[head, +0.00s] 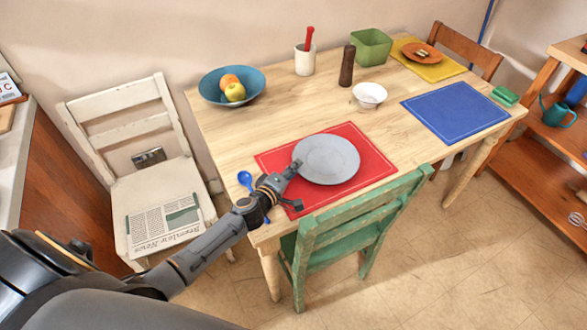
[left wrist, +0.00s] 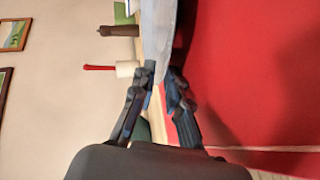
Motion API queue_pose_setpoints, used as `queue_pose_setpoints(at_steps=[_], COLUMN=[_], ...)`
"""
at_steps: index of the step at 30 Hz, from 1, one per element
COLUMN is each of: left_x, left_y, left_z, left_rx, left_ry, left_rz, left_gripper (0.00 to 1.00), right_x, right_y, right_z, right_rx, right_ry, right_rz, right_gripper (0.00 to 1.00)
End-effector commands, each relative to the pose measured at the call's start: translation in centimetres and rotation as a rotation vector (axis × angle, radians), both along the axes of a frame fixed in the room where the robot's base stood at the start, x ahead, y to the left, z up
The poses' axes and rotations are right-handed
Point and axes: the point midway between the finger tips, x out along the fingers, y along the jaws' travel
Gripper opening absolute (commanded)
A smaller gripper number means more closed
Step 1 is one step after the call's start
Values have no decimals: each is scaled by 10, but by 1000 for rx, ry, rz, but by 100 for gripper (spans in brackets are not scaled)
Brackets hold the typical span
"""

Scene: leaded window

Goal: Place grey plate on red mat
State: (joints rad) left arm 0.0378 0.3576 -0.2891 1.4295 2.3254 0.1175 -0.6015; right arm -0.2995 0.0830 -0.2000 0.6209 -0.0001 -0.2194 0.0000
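The grey plate (head: 328,159) is over the red mat (head: 375,165), right side up, covering the mat's middle. My left gripper (head: 295,167) is at the plate's left edge. In the left wrist view the plate (left wrist: 158,30) has its rim between the two fingertips of the left gripper (left wrist: 162,75), which look closed on it. The red mat (left wrist: 250,70) lies to the right there, with a dark shadow on it and a slim gap from the plate. Whether the plate's far side touches the mat is hidden. My right gripper is not in view.
A green chair (head: 365,222) stands at the table's front edge. A blue spoon (head: 246,181) lies left of the mat. A blue fruit bowl (head: 212,87), a white bowl (head: 369,95), a pepper mill (head: 347,66) and a blue mat (head: 455,112) are farther off.

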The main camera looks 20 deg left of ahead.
Motion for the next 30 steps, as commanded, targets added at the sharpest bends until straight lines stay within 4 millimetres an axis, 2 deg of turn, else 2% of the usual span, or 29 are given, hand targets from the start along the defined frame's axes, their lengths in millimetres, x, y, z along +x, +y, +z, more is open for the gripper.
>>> queue_pose_setpoints(at_steps=[3, 7, 15, 21, 25, 30], left_x=[0, -16, -72, -104, -114, -116], left_y=[0, 2, 8, 11, 12, 13], left_z=[4, 5, 18, 26, 29, 31], left_rx=[-1, 1, 2, 1, -1, -1], left_ry=[1, 3, 4, 3, 2, 0], left_rz=[0, -1, -1, -1, 1, 0], left_gripper=[15, 15, 15, 15, 15, 15], right_x=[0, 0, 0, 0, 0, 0], right_y=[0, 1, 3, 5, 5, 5], right_z=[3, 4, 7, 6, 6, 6], right_rx=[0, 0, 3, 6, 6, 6], right_ry=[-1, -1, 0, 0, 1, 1], right_rz=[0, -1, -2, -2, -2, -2], right_gripper=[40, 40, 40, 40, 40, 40])
